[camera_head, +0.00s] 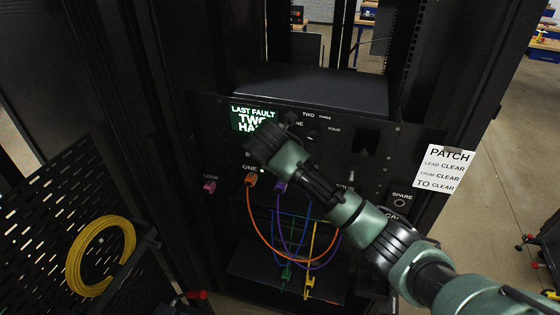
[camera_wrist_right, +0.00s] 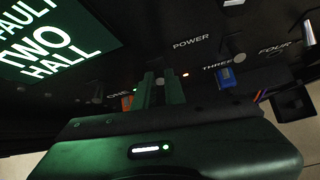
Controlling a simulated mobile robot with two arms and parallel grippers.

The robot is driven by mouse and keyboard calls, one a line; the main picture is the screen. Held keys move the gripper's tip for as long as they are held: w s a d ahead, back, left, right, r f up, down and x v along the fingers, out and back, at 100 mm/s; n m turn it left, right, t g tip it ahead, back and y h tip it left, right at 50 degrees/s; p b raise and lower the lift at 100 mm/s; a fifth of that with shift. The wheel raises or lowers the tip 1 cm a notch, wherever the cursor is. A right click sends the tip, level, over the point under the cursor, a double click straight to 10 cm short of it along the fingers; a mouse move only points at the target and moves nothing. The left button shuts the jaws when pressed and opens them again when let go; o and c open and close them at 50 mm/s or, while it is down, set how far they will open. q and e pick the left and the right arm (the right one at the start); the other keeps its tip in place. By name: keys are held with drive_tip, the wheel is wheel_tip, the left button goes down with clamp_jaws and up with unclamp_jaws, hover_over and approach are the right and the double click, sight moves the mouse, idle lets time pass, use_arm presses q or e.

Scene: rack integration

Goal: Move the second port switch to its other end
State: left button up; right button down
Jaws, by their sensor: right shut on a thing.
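The rack panel (camera_head: 340,125) carries a row of small switches, with the labels ONE, THREE and FOUR legible in the right wrist view. My right gripper (camera_wrist_right: 158,88) is at the panel between the ONE switch (camera_wrist_right: 97,95) and the THREE switch (camera_wrist_right: 238,57). Its fingers are shut on the second port switch, which they mostly hide, so its position cannot be told. In the head view my right gripper (camera_head: 262,137) is below the display, its fingertips hard to make out. My left gripper is not in view.
The lit display (camera_head: 252,119) reads LAST FAULT TWO HALL. Orange (camera_head: 260,235) and purple (camera_head: 281,187) cables hang from the ports below. A PATCH sheet (camera_head: 445,168) hangs at right, a yellow cable coil (camera_head: 82,262) at left.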

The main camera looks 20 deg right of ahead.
idle(0.5)
drive_tip(key=c, duration=1.5)
unclamp_jaws()
drive_tip(key=b+v, duration=0.2)
drive_tip(key=v, duration=0.6)
drive_tip(key=shift+b, duration=0.35)
